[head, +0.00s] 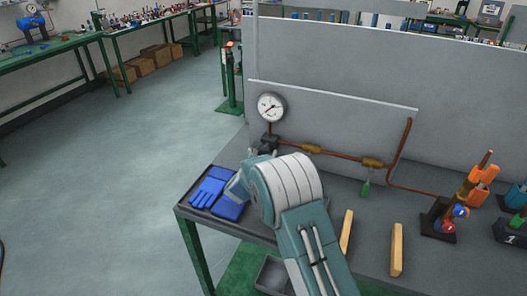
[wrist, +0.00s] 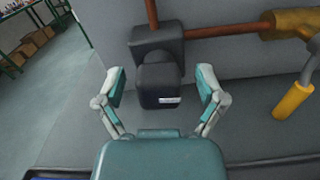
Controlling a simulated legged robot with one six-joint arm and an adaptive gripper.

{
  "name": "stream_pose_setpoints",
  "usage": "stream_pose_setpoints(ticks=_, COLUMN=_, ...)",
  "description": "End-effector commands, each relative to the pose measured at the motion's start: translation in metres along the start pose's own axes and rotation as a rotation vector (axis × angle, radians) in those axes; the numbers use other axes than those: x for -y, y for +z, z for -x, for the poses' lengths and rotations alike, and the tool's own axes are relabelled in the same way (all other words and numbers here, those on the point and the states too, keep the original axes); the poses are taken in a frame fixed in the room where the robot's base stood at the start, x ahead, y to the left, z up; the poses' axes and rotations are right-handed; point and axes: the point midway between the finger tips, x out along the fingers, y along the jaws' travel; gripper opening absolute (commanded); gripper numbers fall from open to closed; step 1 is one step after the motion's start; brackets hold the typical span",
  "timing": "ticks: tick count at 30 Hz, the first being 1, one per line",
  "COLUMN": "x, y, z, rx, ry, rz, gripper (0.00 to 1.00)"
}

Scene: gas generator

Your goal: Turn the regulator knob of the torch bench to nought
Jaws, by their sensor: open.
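The regulator knob (wrist: 160,88) is a dark block with a small white label, in the middle of the wrist view. It sits in front of the dark regulator body (wrist: 157,42), which also shows in the head view (head: 268,143) below the round white gauge (head: 270,107). My gripper (wrist: 161,79) is open, with one teal-padded finger on each side of the knob and gaps showing between pads and knob. In the head view my arm covers the knob and most of the gripper.
A copper pipe (head: 325,152) with brass fittings runs right from the regulator along the grey back panel. A valve with a yellow handle (wrist: 292,100) hangs at the right. Blue gloves (head: 210,191) lie on the bench left of my arm. Wooden sticks (head: 397,250) and a torch stand (head: 440,215) are to the right.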

Motion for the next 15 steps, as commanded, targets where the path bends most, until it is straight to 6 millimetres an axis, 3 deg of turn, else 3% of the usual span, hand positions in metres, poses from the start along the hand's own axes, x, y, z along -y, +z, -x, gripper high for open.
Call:
stream_pose_setpoints(ticks=1, x=-0.0007, y=-0.0003, z=0.0004, rx=0.0, ry=0.0, rz=0.001, gripper=0.84)
stream_pose_setpoints(ticks=6, x=-0.0016, y=-0.0007, z=0.0009, rx=0.0, ry=0.0, rz=0.002, gripper=0.08)
stream_pose_setpoints(ticks=15, x=-0.0024, y=-0.0009, z=0.0008, rx=0.0, ry=0.002, rz=0.012, gripper=0.07)
